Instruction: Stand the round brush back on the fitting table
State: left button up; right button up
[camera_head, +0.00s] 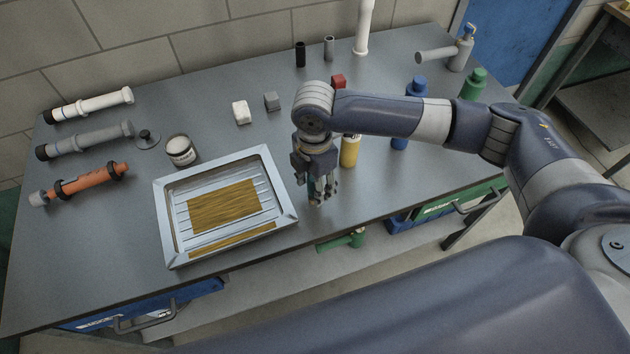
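I cannot pick out the round brush with certainty. A small dark round piece with a knob on a flat disc (147,138) stands on the grey fitting table (225,125) at the left, beside the grey pipe. My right gripper (319,200) points down over the front part of the table, just right of the framed tray. Its fingers are small and dark here, and I cannot tell whether they hold anything. A yellow cylinder (350,151) stands just behind and right of it, partly hidden by my arm. My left gripper is not in view.
A metal-framed tray (163,222) with a brown panel fills the front middle. Pipe fittings (90,105) lie at the left near a small jar (181,151). Blue and green bottles (473,84) stand at the right. The table's front left is clear.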

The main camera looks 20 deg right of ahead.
notch_tip(320, 180, up, 12)
jog(key=shift+r+b, duration=0.15)
jog(key=shift+b, duration=0.95)
